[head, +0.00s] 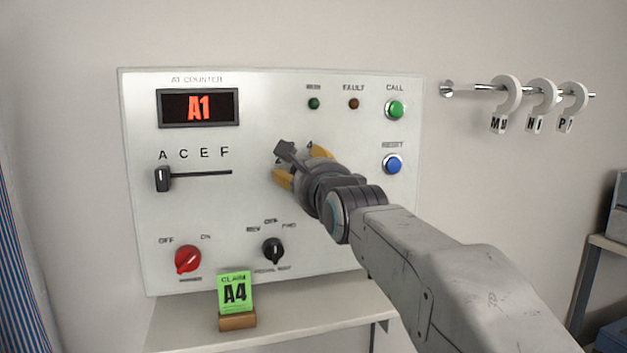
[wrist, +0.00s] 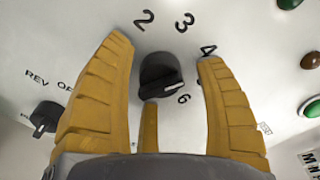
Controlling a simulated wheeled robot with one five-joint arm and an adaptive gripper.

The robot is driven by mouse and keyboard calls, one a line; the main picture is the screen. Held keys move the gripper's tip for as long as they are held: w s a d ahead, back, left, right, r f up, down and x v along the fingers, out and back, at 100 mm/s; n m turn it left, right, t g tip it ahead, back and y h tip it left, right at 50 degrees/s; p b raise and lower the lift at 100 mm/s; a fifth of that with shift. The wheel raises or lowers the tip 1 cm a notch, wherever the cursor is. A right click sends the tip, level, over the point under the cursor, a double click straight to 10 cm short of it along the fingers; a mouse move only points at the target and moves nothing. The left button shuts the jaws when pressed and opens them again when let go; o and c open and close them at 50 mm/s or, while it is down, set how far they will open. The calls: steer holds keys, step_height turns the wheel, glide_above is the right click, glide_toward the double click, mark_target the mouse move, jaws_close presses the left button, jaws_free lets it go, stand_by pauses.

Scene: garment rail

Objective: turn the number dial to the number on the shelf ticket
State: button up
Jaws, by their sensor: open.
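The number dial (wrist: 160,76) is a black knob on the white panel, ringed by printed numbers; 2, 3, 4 and 6 show in the wrist view. Its white mark lies on its lower right side, near the 6; I cannot tell exactly which number it points at. My gripper (wrist: 166,52) is open, with yellow fingers spread on either side of the dial and no clear contact. In the head view my gripper (head: 300,165) hides the dial. The green shelf ticket (head: 235,291) reads A4.
The panel also holds a letter slider (head: 163,179) at A, a red switch (head: 187,259), a black REV/OFF/FWD knob (head: 273,250), a green CALL button (head: 396,109) and a blue RESET button (head: 393,164). A rail with white tags (head: 507,95) is at right.

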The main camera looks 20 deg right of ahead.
steer(key=s, duration=1.1)
steer(key=shift+s, duration=0.2)
steer(key=s+f+n+g+p, duration=0.7)
steer(key=s+n+p, duration=0.4)
steer(key=s+n, duration=0.1)
steer(key=s+f+n+g+p, duration=0.7)
steer(key=s+n+p, duration=0.4)
steer(key=n, duration=0.1)
steer(key=shift+s+f+g, duration=0.3)
steer(key=shift+s+f, duration=0.1)
steer(key=shift+c, duration=0.2)
stand_by(0.6)
